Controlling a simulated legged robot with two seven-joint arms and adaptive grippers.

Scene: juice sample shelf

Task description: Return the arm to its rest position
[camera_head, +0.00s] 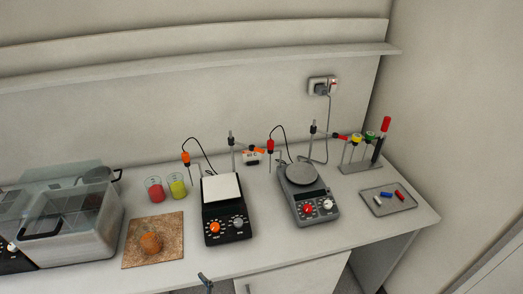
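A small dark blue-grey piece (205,282) shows at the bottom edge, in front of the bench. It may be the tip of my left gripper, but too little of it shows to tell whether it is open or shut. No arm link is clearly visible, and my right gripper is out of view. An orange glass of juice (151,243) stands on a brown cork mat (172,222). A red glass (156,191) and a yellow glass (177,188) stand behind the mat.
A clear lidded bath (84,231) stands at the left. A black stirrer (228,228) and a grey stirrer (312,207) stand mid-bench. At the right are a tube rack (358,168) and a tray (402,206) with small coloured pieces. A shelf (200,63) runs above.

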